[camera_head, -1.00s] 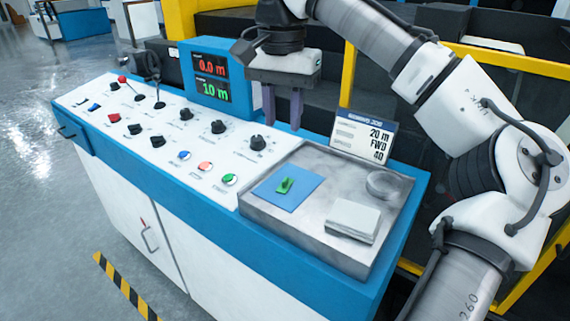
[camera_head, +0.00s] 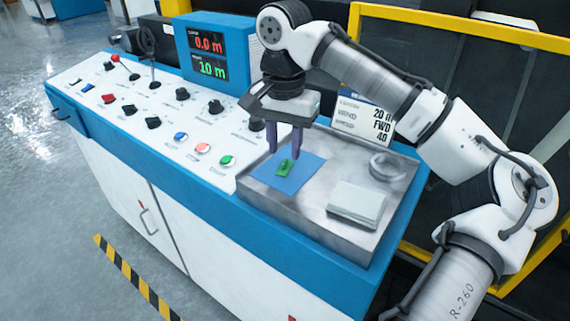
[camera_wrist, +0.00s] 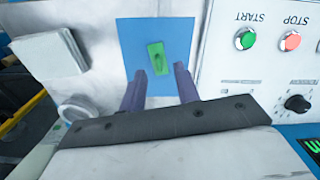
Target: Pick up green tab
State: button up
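The green tab (camera_head: 286,167) lies on a blue square sheet (camera_head: 308,180) in the grey metal tray (camera_head: 275,215) at the right end of the console. It also shows in the wrist view (camera_wrist: 158,58), on the blue sheet (camera_wrist: 126,45). My gripper (camera_head: 284,150) is above the far side of the blue sheet, pointing down. Its two purple-grey fingers are apart with nothing between them. In the wrist view my gripper (camera_wrist: 160,82) has its fingertips over the sheet's edge, with the tab just beyond them.
A light block (camera_head: 356,204) and a round ring-like item (camera_head: 388,167) share the tray. A job card (camera_head: 362,122) stands behind it. Buttons and knobs (camera_head: 201,148) cover the panel to the left, with a display (camera_head: 208,55) behind.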

aim_at(285, 164)
jog(key=shift+f, duration=1.45)
jog(key=shift+s, duration=0.1)
grip_shut()
jog(key=shift+r, duration=0.1)
